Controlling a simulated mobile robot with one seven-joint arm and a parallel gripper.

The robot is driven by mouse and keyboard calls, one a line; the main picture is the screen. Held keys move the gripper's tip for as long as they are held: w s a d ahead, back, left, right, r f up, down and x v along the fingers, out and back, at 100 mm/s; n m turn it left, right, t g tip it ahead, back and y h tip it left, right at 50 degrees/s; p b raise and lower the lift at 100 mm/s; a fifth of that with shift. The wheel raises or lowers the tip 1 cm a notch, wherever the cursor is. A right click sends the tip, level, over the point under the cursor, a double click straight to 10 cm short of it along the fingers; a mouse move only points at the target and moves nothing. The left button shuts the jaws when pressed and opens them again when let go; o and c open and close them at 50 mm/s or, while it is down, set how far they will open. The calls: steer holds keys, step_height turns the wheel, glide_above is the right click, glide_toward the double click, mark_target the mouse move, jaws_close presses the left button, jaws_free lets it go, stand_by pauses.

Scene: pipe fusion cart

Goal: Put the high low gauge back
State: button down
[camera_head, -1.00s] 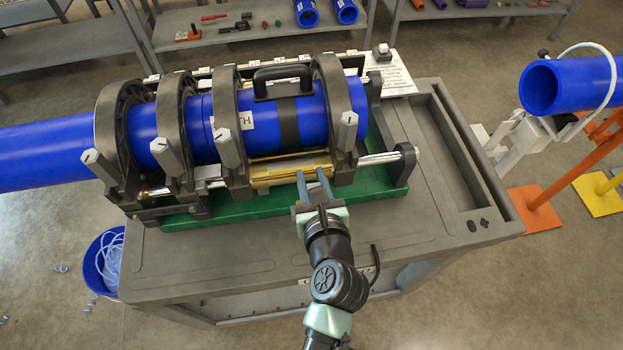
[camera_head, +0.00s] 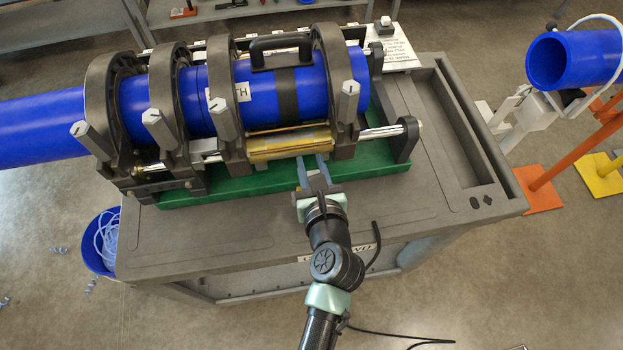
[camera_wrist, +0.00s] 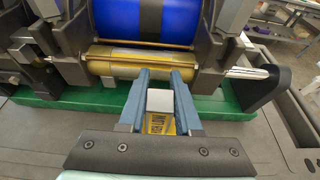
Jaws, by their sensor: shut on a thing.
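My gripper (camera_head: 311,166) is in front of the fusion machine's green base. In the wrist view my gripper (camera_wrist: 159,78) has its two blue-grey fingers on either side of a small pale grey block with a yellow, dark-lettered part, which I take to be the high low gauge (camera_wrist: 158,122). The gauge sits between the fingers, close to the palm. In the head view it is hardly visible. The fingertips point toward a yellow cylinder (camera_head: 288,145) under the blue pipe (camera_head: 312,92); whether they touch it is unclear.
Dark clamp rings (camera_head: 222,88) hold the blue pipe. The cart's grey top (camera_head: 240,228) is clear at the front left. A long recessed tray (camera_head: 452,135) runs along its right side. A blue bucket (camera_head: 101,262) stands at the left, and another blue pipe (camera_head: 575,58) at the right.

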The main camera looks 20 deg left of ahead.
steer(key=shift+f+b, duration=0.5)
steer(key=shift+f, duration=1.75)
steer(key=shift+f, duration=0.15)
steer(key=c, duration=0.6)
jaws_free()
